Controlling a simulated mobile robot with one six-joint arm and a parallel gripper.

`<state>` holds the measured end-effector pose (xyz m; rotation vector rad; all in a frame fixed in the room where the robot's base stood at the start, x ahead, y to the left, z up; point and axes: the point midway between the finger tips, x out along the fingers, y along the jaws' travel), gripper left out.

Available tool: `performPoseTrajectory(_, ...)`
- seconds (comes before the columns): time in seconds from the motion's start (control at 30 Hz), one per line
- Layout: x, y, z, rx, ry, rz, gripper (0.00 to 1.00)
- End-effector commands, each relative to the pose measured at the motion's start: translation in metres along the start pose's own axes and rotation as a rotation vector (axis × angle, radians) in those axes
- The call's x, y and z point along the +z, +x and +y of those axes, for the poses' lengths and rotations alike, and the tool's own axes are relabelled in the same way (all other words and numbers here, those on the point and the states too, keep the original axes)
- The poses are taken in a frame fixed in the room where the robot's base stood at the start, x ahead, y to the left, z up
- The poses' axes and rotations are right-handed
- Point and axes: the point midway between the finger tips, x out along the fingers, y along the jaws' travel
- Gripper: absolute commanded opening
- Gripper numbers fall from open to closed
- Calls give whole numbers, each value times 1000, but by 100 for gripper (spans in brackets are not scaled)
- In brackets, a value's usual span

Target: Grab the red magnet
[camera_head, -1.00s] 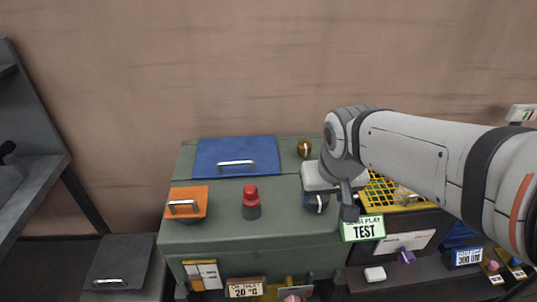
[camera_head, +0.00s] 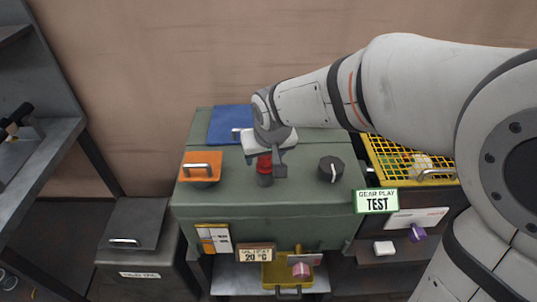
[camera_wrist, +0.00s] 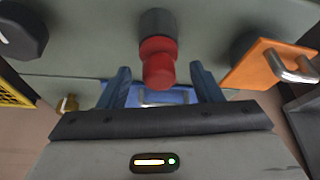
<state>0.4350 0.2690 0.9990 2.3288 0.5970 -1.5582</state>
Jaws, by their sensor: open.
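The red magnet is a small upright cylinder with a red top and a dark grey lower part. It stands on the green cabinet top (camera_head: 315,200), and in the head view the red magnet (camera_head: 264,166) is partly hidden by my gripper (camera_head: 266,164). In the wrist view the red magnet (camera_wrist: 158,60) is in the middle, its red end lying in the picture between the two blue fingertips. My gripper (camera_wrist: 160,71) is open, with a gap on both sides of the red end. I cannot tell how deep the magnet sits between the fingers.
An orange handled block (camera_head: 201,168) stands left of the magnet and a dark round knob (camera_head: 331,169) right of it. A blue handled panel (camera_head: 228,124) lies behind. A yellow mesh basket (camera_head: 375,165) is at the right. Cabinet top in front is clear.

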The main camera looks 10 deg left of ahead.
Motion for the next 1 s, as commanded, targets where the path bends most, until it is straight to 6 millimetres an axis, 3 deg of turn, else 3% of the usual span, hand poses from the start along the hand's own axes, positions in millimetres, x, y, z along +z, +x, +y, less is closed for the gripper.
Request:
performPoseTrajectory(0.33,0,8,1,0,1,0,57)
performPoseTrajectory(0.9,0,7,1,1,2,0,11)
performPoseTrajectory(1.0,0,7,1,1,2,1,7)
